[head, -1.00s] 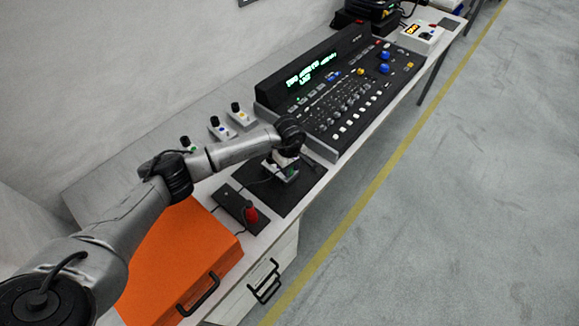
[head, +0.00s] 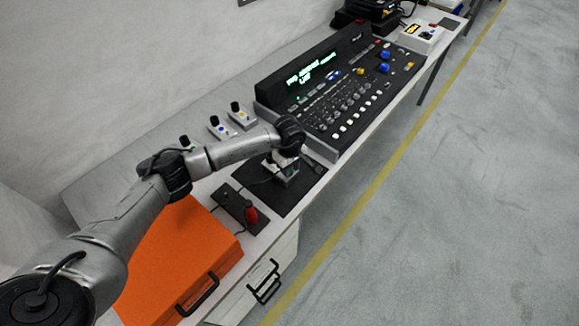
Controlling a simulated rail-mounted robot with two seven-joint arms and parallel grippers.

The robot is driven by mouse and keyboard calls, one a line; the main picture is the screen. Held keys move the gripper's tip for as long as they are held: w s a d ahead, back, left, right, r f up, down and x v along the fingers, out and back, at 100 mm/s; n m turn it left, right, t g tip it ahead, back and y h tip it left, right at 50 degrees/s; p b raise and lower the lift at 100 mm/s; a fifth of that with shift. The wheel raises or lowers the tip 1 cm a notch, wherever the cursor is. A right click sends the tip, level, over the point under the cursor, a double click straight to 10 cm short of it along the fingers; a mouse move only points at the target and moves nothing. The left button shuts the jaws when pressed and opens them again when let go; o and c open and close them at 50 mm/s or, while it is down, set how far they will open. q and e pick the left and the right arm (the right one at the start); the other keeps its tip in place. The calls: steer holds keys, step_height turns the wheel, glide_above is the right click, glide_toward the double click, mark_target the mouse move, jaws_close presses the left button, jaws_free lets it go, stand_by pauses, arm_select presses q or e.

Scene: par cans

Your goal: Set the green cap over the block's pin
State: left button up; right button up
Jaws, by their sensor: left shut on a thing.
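My left arm reaches in from the left, and its gripper (head: 285,163) points down over the black mat (head: 300,187). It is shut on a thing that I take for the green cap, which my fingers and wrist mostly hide. Under the fingers is a small light grey block (head: 286,181) on the mat. Its pin is hidden, and I cannot tell whether the cap touches it. My right gripper is not in view.
Behind the mat stands a large black lighting console (head: 345,95). Small grey boxes with coloured knobs (head: 241,115) stand to the left of it. A dark box with a red knob (head: 240,207) and an orange case (head: 180,262) lie nearer. The bench's right edge is close to the mat.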

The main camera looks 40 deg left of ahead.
arm_select(q)
steer(key=shift+f, duration=0.2)
steer(key=o, duration=1)
step_height(320, 180, up, 14)
steer(key=shift+f+p, duration=0.1)
steer(key=shift+p, duration=0.5)
